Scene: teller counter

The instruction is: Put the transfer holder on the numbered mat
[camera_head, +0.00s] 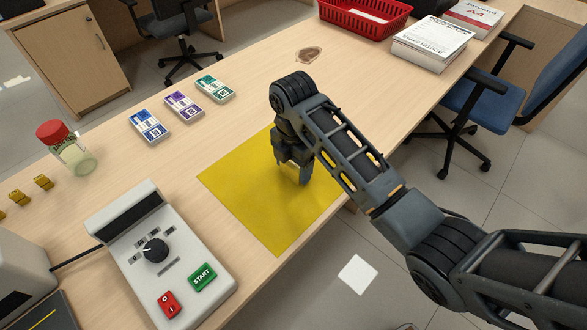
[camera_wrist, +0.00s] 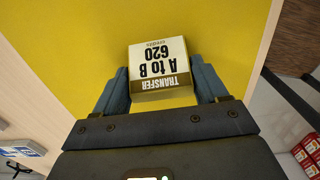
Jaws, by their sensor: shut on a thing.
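The transfer holder (camera_wrist: 160,68) is a small block with a white and brown label reading "TRANSFER A to B 620", upside down in the wrist view. My gripper (camera_head: 292,172) is shut on it, one finger on each side; the gripper also shows in the wrist view (camera_wrist: 162,86). A plain yellow mat (camera_head: 240,185) lies on the counter, and my gripper is low over its right part. No number shows on the visible part of the mat. In the head view my gripper hides the holder. I cannot tell whether the holder touches the mat.
Blue, purple and green card packs (camera_head: 183,106) lie in a row behind the mat. A grey console (camera_head: 140,235) with a dial and START button stands at its left. A red-lidded jar (camera_head: 66,150), red basket (camera_head: 365,18) and paper stack (camera_head: 432,45) stand farther off. The mat's left part is clear.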

